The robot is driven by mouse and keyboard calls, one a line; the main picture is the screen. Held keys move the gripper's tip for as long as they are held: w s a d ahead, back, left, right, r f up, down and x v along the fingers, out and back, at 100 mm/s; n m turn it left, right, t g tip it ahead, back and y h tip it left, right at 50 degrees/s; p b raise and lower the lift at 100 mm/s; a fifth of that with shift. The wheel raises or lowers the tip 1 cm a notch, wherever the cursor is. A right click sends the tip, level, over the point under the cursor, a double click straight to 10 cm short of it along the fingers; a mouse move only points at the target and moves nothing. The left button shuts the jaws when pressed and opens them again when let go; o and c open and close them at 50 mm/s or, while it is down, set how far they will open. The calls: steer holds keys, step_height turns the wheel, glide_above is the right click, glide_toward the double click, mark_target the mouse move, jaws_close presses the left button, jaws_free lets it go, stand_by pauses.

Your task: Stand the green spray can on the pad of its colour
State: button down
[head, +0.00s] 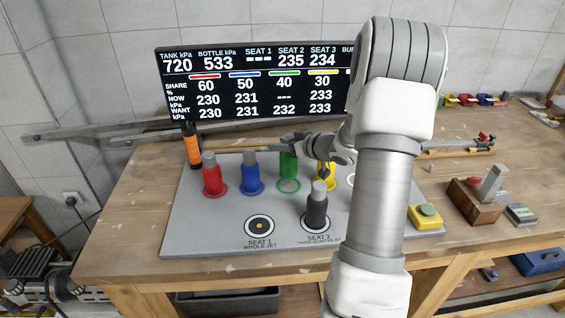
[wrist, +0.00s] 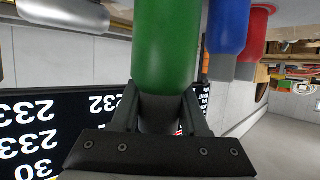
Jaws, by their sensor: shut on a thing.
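The green spray can (head: 288,168) is upright at the green ring pad (head: 289,186), between the blue and yellow cans. I cannot tell whether its base touches the pad. My gripper (head: 291,140) reaches in from the right and is shut on the can's grey upper part. In the wrist view, which is upside down, the green can (wrist: 166,45) hangs from the top edge, with the jaws of my gripper (wrist: 162,112) on either side of its grey top. The can's base is out of that view.
Red (head: 211,176) and blue (head: 252,175) cans stand left on their pads; a yellow can (head: 326,175) stands right. A dark grey can (head: 317,208) stands on a front seat. The front-left seat (head: 260,226) is empty. A display (head: 255,85) stands behind.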

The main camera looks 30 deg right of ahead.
step_height(320, 180, down, 4)
steer(key=shift+f+b, duration=0.15)
steer(key=shift+b, duration=0.3)
steer(key=shift+c, duration=2.1)
jaws_free()
steer(key=shift+f, duration=0.1)
steer(key=p+v, duration=0.1)
steer(key=v, duration=1.1)
